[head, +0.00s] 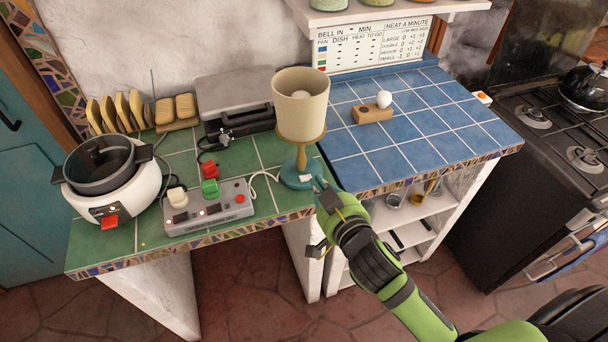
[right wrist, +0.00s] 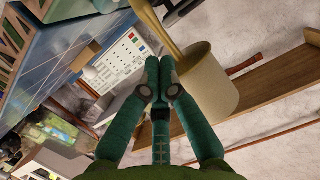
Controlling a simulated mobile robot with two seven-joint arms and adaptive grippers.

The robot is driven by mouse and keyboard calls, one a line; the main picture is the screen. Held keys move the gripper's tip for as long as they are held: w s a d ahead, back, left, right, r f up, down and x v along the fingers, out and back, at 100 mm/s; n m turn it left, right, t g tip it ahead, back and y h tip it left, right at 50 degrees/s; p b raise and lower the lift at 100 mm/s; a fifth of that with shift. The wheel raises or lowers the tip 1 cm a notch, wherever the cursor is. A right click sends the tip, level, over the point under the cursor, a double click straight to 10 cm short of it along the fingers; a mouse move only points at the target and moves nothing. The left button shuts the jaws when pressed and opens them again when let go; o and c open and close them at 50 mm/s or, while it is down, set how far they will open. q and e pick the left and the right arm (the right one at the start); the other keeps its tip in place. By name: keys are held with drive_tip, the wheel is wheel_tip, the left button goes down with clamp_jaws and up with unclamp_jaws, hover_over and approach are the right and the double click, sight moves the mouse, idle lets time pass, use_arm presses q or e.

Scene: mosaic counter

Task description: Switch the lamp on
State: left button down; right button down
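The lamp (head: 301,105) stands upright on the green-tiled counter, with a beige shade, a brown stem and a round teal base (head: 297,176). A pale bulb shows inside the shade; I see no clear glow. A small white piece, perhaps a switch, is on the base's front right. My right gripper (head: 320,185) is close to that side of the base; I cannot tell whether it touches. In the right wrist view the teal fingers (right wrist: 158,75) meet at their tips with nothing seen between them, beside the shade (right wrist: 208,82). My left gripper is not in view.
A grey control box (head: 208,207) with coloured plugs sits left of the lamp, a pale cord between them. A white cooker (head: 115,180), a grill (head: 236,100) and toast slices stand further left and behind.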

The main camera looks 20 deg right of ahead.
drive_tip(key=p, duration=0.2)
hover_over(306, 178)
drive_tip(key=s, duration=0.2)
drive_tip(key=shift+w+a+f, duration=0.1)
drive_tip(key=shift+a+f, duration=0.05)
drive_tip(key=shift+f, duration=0.3)
drive_tip(key=shift+w+a+f, duration=0.1)
drive_tip(key=shift+f, duration=0.35)
drive_tip(key=f, duration=0.3)
drive_tip(key=shift+a, duration=0.2)
drive_tip(key=shift+s+f, duration=0.1)
drive_tip(key=shift+f, duration=0.55)
drive_tip(key=shift+a, duration=0.1)
